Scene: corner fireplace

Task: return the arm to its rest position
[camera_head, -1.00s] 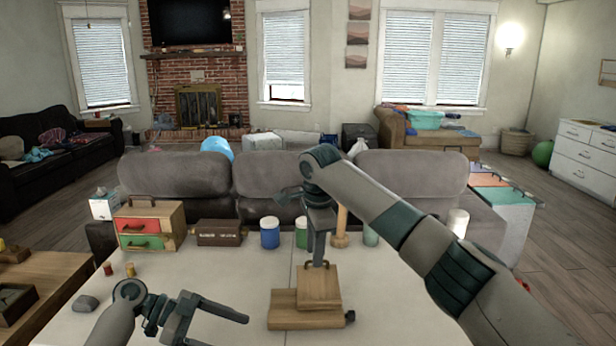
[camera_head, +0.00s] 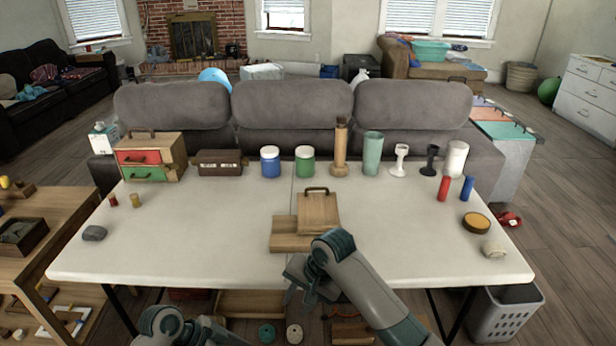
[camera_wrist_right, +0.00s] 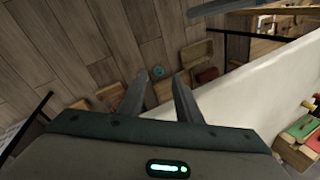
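My right arm reaches in from the bottom right, at the table's front edge. A wooden piece with a dark handle (camera_head: 318,210) stands by a flat wooden block (camera_head: 290,242) on the white table (camera_head: 190,240), clear of both grippers.
Along the table's back stand a small drawer box (camera_head: 150,157), blue (camera_head: 270,162) and green (camera_head: 304,163) jars, a wooden bottle (camera_head: 340,150) and several cups. A grey basket (camera_head: 505,315) stands on the floor at right. The table's left middle is clear.

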